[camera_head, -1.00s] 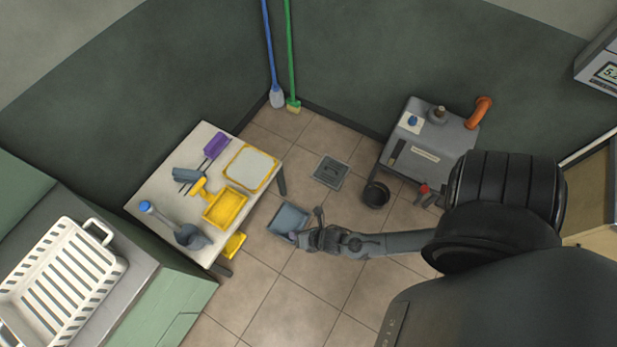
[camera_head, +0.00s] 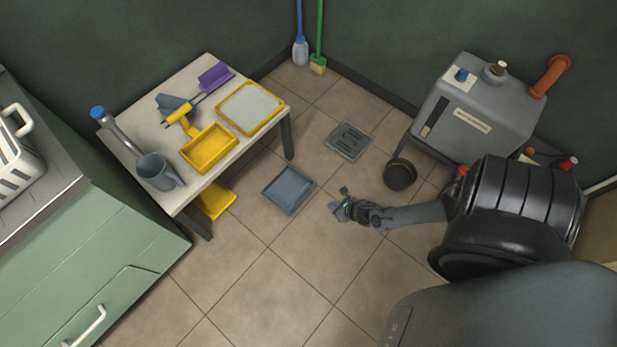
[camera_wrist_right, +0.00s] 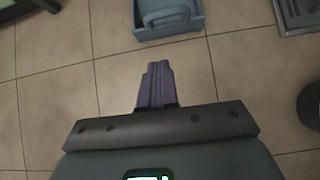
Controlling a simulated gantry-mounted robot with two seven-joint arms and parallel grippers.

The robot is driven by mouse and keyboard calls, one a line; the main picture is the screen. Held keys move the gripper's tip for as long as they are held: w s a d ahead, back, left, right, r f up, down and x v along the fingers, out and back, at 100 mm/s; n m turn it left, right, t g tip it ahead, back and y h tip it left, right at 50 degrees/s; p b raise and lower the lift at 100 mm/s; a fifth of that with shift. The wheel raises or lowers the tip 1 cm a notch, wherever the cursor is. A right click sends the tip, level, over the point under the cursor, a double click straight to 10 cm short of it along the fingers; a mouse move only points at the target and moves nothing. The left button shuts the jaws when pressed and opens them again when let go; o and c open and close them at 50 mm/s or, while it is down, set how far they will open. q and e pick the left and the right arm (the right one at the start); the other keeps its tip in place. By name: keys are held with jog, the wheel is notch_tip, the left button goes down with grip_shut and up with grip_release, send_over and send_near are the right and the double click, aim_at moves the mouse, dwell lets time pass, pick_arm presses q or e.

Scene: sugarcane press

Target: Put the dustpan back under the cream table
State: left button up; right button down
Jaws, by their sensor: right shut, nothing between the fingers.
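A blue-grey dustpan (camera_head: 288,190) lies flat on the tiled floor, out in the open to the right of the cream table (camera_head: 128,140). Its near part also shows at the top of the right wrist view (camera_wrist_right: 170,20). My right gripper (camera_head: 336,207) is low over the floor, to the right of the dustpan and apart from it. In the right wrist view its purple-grey fingers (camera_wrist_right: 156,84) are together with nothing between them, pointing towards the dustpan. A yellow pan-like piece (camera_head: 216,202) lies on the floor partly under the table's edge. My left gripper is out of view.
The table carries a yellow pan (camera_head: 209,148), a yellow-rimmed tray (camera_head: 250,107), a grey jug (camera_head: 155,171) and brushes. A table leg (camera_head: 288,137) stands near the dustpan. A dark bucket (camera_head: 400,175) and grey machine (camera_head: 475,115) stand right. Near floor is clear.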

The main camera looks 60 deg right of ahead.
pick_arm(q)
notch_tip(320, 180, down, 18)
jog(key=b, duration=1.6)
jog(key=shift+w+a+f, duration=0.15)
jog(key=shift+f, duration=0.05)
pick_arm(e)
jog(key=d+r+x, duration=0.1)
jog(key=x, duration=1.9)
jog(key=shift+w+f, duration=0.15)
jog(key=shift+w, duration=0.3)
jog(key=shift+s+d, duration=0.1)
